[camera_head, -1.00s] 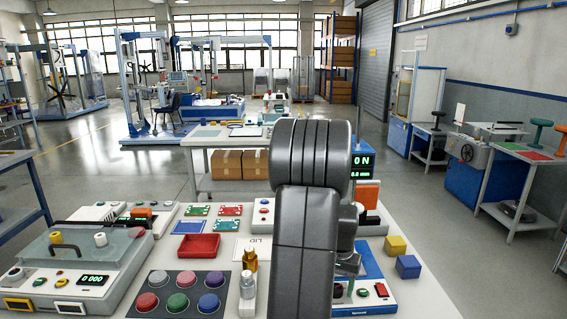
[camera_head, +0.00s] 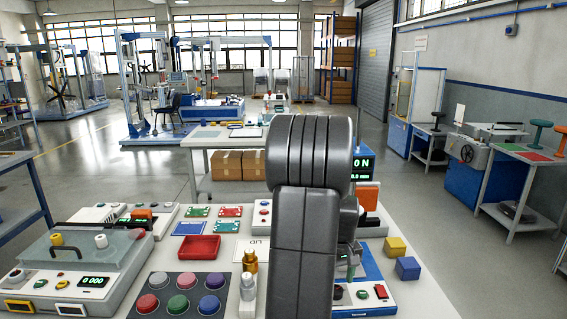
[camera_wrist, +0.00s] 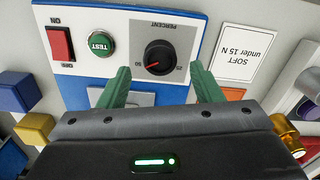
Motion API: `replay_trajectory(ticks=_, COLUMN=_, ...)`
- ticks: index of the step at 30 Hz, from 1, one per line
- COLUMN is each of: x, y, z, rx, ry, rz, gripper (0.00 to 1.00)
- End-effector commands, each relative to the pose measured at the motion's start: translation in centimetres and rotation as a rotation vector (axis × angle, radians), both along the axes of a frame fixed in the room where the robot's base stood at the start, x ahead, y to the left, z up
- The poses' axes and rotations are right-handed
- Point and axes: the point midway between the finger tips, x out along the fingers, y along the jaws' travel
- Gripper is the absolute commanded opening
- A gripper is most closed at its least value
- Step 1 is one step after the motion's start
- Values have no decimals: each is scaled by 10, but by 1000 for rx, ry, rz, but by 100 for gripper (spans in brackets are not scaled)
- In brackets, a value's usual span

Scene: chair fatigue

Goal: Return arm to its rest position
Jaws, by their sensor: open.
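My gripper (camera_wrist: 160,88) shows in the wrist view with its two green fingers spread apart and nothing between them. Beyond the fingers is a blue-and-white control panel with a black PERCENT knob (camera_wrist: 160,57), a green TEST button (camera_wrist: 101,43) and a red ON/OFF switch (camera_wrist: 59,43). The fingers look apart from the knob, though the depth between them is hard to judge. In the head view my dark arm stands upright over the table and hides most of the gripper and part of the blue panel (camera_head: 371,262).
The white table (camera_head: 222,246) holds a red tray (camera_head: 199,247), a mat of several coloured buttons (camera_head: 180,291), and yellow (camera_head: 396,247) and blue (camera_head: 407,268) cubes. A brass-topped cylinder (camera_head: 250,262) stands close left of my arm. A covered device (camera_head: 82,258) is at the left.

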Motion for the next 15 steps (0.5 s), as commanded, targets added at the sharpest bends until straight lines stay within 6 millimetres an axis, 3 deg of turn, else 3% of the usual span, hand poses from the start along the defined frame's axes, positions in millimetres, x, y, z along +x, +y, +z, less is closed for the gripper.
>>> replay_trajectory(ticks=6, x=0, y=0, z=29, rx=0, ry=0, rz=-2, gripper=59)
replay_trajectory(ticks=15, x=0, y=0, z=39, rx=1, ry=1, rz=-3, gripper=59)
